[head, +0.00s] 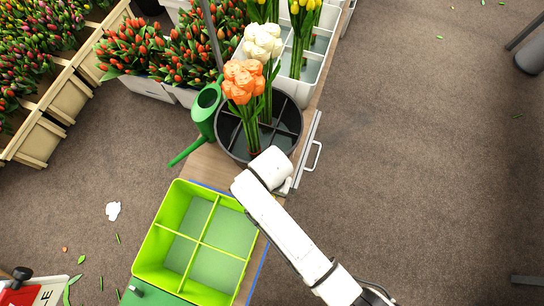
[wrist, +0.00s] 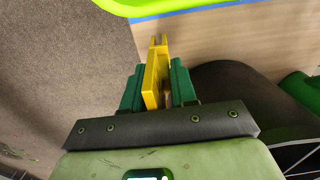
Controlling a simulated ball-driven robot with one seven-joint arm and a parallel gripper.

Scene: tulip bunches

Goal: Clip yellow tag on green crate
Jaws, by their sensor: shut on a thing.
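The green crate (head: 176,283) is bright lime green with dividers making four compartments, and stands empty on the wooden bench in the head view. Its rim (wrist: 150,7) shows at the top of the wrist view, beyond the fingertips. The yellow tag (wrist: 155,78) is a small forked piece, held upright between the green fingers of my gripper (wrist: 158,88). My gripper is shut on it, and the tag is apart from the crate rim. In the head view my white arm hides the gripper and the tag, just right of the crate's far corner.
A round dark bucket (head: 292,122) with orange and white tulips stands behind the crate, close to my wrist. A green watering can (head: 206,104) is beside it. A metal handle (head: 314,156) sticks out at the bench's right edge. Open floor (head: 430,150) lies right.

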